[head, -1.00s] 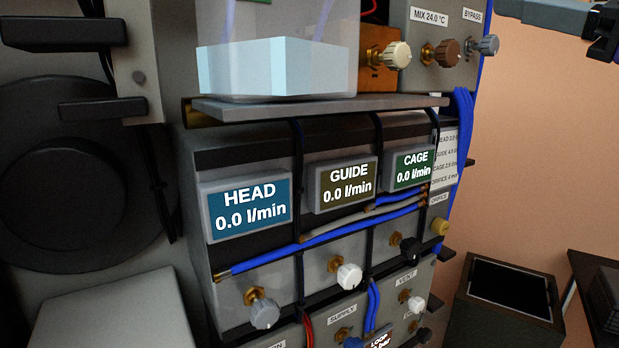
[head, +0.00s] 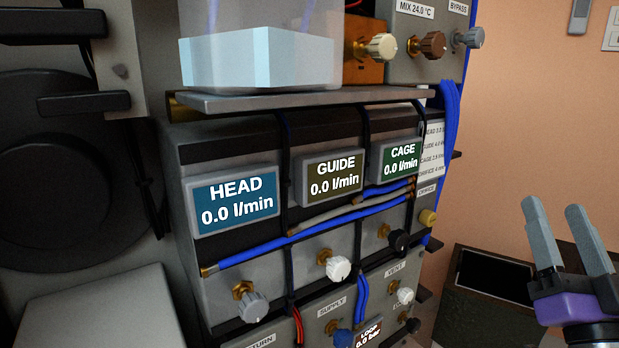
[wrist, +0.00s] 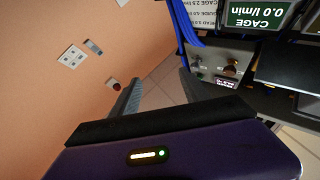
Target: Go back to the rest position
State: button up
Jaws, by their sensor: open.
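My gripper (head: 566,238) is at the right of the head view, its two grey fingers pointing up and spread apart with nothing between them. It stands in front of the orange wall, to the right of the panel and apart from it. In the wrist view the gripper (wrist: 160,92) also shows open and empty, with the floor seen between its fingers.
The panel carries HEAD (head: 235,200), GUIDE (head: 333,177) and CAGE (head: 400,158) displays, all reading 0.0 l/min, and several knobs. A clear tank (head: 260,58) sits on a shelf above. A dark open-topped box (head: 490,315) stands low behind my gripper. The wall area (head: 540,110) is free.

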jog(key=s+a+f+g, duration=0.2)
jog(key=s+a+f, duration=0.2)
jog(key=s+f, duration=0.45)
jog(key=s+a+f+g, duration=0.1)
jog(key=s+a+f, duration=0.3)
jog(key=f, duration=0.7)
jog(key=s+a+f+n+g+y, duration=0.2)
jog(key=s+f, duration=0.4)
jog(key=s, duration=0.4)
jog(key=s+a+f+n+g+y, duration=0.2)
jog(key=s+a+f+g+y, duration=0.1)
jog(key=s+f, duration=0.4)
jog(key=s+a+g, duration=0.1)
jog(key=s, duration=0.2)
jog(key=shift+a+f+n, duration=0.2)
jog(key=shift+f+n, duration=0.1)
jog(key=shift+n, duration=0.1)
jog(key=shift+s, duration=0.1)
